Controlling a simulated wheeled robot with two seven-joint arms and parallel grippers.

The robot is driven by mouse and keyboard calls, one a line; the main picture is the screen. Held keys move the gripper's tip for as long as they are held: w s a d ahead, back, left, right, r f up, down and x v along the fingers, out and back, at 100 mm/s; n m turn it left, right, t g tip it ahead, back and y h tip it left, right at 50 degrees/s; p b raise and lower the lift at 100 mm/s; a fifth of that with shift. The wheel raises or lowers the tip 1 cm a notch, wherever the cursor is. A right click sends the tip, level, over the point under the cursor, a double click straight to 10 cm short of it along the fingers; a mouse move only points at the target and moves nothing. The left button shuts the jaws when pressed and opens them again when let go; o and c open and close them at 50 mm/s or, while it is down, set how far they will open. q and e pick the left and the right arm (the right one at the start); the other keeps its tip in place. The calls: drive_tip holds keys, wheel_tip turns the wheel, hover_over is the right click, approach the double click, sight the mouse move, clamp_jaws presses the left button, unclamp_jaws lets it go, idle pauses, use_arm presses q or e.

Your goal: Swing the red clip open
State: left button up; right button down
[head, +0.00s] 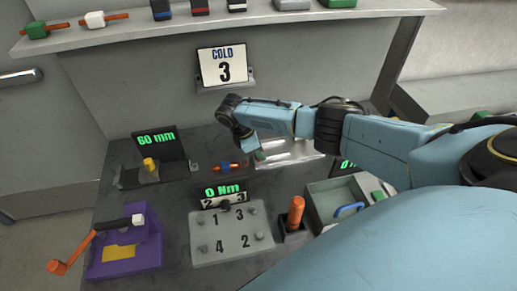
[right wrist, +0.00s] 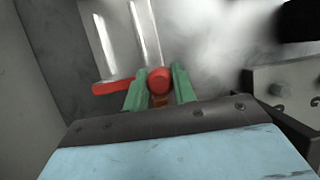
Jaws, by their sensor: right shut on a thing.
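The red clip shows in the right wrist view as a round red knob (right wrist: 158,80) with a red bar (right wrist: 113,86) to its left. The green fingers of my right gripper (right wrist: 159,88) stand on both sides of the knob and are shut on it. In the head view my right gripper (head: 258,155) points down at the left end of a pale fixture (head: 290,153) with light rods. The clip is mostly hidden there by the gripper and wrist. How far the clip is turned I cannot tell. My left gripper is not in view.
A small blue and orange piece (head: 226,167) lies just left of the gripper. A grey numbered plate (head: 232,235), an orange handle (head: 296,212), an open bin (head: 335,200) and a purple crank fixture (head: 127,242) stand nearer.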

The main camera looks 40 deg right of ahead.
drive_tip(key=shift+s+f, duration=0.1)
drive_tip(key=c, duration=1.1)
unclamp_jaws()
drive_tip(key=shift+c, duration=0.2)
drive_tip(key=v, duration=1.3)
drive_tip(key=shift+r+p, duration=0.25)
drive_tip(key=shift+p, duration=0.2)
